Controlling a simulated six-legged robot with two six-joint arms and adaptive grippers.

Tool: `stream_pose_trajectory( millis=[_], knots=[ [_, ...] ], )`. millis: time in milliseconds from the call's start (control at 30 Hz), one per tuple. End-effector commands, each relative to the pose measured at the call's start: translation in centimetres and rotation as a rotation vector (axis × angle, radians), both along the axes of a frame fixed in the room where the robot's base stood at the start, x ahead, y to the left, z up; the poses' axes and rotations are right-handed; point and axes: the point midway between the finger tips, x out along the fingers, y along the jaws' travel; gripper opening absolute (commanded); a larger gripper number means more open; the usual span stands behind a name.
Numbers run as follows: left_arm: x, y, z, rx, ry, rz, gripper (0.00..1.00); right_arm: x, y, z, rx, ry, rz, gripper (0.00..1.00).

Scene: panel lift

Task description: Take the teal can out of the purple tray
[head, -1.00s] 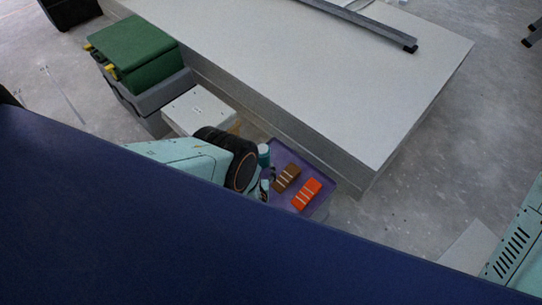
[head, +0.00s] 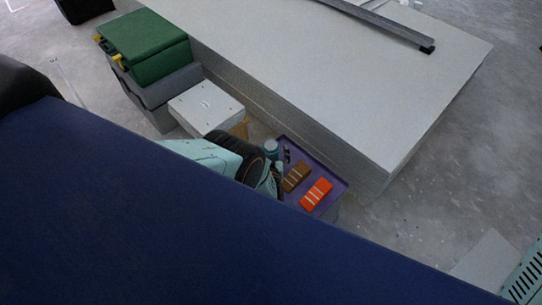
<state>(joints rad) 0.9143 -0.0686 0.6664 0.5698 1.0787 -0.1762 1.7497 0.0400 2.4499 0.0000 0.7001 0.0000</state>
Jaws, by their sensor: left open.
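The teal can (head: 271,147) stands at the far left end of the purple tray (head: 336,197), its lower part hidden behind my left wrist and gripper. My left gripper (head: 277,181) is open at the tray's left side, on the near side of the can. Its fingers are small and partly hidden, so I cannot tell whether they touch the can. A brown block (head: 297,176) and an orange block (head: 317,193), both with pale stripes, lie in the tray. My right gripper is out of view.
A large pale panel stack (head: 370,90) stands just beyond the tray, with a grey metal rail (head: 385,25) on top. A white box (head: 206,106) and a green case (head: 145,45) on a grey box stand to the left.

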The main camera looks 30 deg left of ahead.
Motion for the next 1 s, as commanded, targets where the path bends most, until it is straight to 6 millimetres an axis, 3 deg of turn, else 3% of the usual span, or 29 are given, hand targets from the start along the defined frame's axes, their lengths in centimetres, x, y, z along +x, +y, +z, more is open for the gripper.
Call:
stream_pose_trajectory(
  millis=[333, 1000],
  knots=[
    [0.65, 0.26, -0.11, 0.0, 0.001, -0.002, 0.82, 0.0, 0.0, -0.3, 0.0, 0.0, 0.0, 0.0],
    [0.61, 0.23, -0.14, 0.0, 0.001, -0.002, 0.25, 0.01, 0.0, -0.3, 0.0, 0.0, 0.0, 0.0]
  ],
)
